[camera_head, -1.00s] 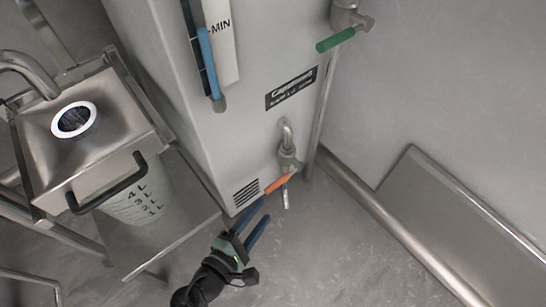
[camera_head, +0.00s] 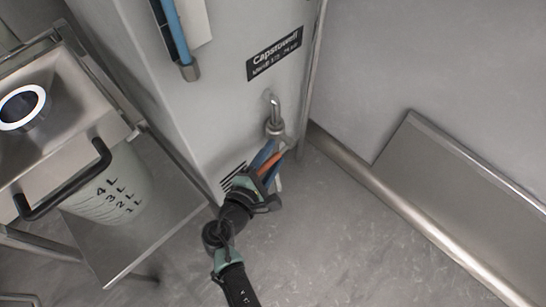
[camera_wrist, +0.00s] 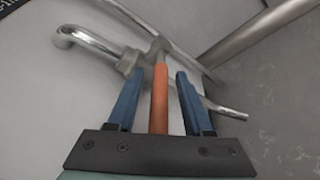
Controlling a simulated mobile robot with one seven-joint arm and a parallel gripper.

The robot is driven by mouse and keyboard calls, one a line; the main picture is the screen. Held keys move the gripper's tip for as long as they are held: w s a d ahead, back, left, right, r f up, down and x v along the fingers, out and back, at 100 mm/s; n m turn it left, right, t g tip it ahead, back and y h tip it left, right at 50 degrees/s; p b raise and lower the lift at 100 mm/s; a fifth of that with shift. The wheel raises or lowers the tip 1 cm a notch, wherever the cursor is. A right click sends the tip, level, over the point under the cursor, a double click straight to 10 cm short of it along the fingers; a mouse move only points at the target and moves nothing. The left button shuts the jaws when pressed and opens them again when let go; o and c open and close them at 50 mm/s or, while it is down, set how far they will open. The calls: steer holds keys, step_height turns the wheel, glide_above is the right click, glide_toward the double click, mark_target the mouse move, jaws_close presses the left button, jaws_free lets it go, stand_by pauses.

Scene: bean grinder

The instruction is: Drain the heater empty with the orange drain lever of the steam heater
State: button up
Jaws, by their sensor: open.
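The steam heater (camera_head: 225,95) is a tall pale cabinet with a dark label. A metal drain tap (camera_head: 274,118) sticks out low on its front. The tap's orange drain lever (camera_head: 267,160) is partly hidden by my gripper in the head view. In the wrist view the orange lever (camera_wrist: 159,98) runs lengthwise between my two blue fingers, with a gap on both sides. My gripper (camera_head: 270,155) is open around the lever, and its fingertips (camera_wrist: 156,85) reach near the metal tap body (camera_wrist: 158,47). The spout (camera_wrist: 225,110) shows to the right of the fingers.
A metal pipe (camera_head: 385,195) runs along the wall at right. The floor (camera_head: 350,240) in front is clear.

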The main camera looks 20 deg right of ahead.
steer(key=shift+w+d, duration=0.2)
steer(key=shift+d, duration=0.1)
jaws_close()
stand_by(1.3)
